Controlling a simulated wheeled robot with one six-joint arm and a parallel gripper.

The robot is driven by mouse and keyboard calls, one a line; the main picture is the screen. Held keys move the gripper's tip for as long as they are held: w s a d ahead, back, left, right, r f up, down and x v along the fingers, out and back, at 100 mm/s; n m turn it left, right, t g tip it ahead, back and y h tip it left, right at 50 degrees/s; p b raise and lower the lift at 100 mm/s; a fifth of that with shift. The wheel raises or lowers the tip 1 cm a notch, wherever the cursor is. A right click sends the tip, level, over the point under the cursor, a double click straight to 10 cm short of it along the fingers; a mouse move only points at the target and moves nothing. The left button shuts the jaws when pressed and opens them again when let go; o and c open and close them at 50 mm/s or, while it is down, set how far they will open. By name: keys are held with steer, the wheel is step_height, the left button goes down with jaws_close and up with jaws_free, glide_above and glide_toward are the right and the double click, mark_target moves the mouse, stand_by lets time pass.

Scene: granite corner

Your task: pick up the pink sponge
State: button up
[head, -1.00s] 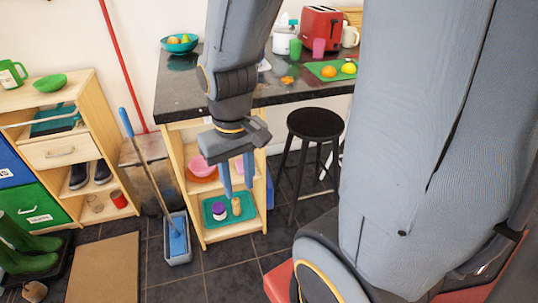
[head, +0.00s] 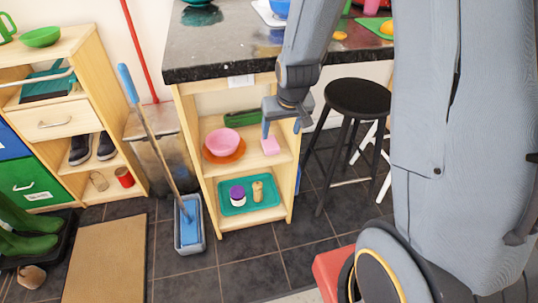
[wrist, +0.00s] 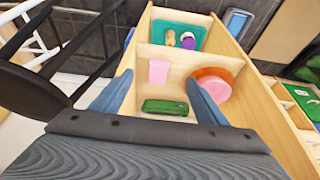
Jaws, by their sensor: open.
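The pink sponge (head: 270,146) lies on the upper shelf of the wooden shelf unit (head: 288,190), near its right side. It also shows in the wrist view (wrist: 158,72), as a small pink block lying apart from other things. My gripper (head: 283,130) is open and empty, in front of the shelf unit at about the sponge's height. In the wrist view my two blue fingers (wrist: 155,98) are spread wide, with the sponge between and beyond them. Nothing is held.
Left of the sponge, a pink bowl (head: 223,142) sits on an orange plate (head: 240,155). A green box-like thing (head: 241,118) lies behind. A teal tray (head: 262,205) is on the shelf below. A dark countertop (head: 215,62) overhangs, and a black stool (head: 357,97) stands right.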

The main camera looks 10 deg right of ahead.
steer(key=t+b, duration=0.2)
steer(key=b, duration=0.2)
glide_toward(271, 143)
steer(key=shift+b+x, duration=0.85)
steer(key=shift+x, duration=3.7)
steer(key=shift+w, duration=0.1)
steer(key=shift+c, duration=0.2)
steer(key=c, duration=1.1)
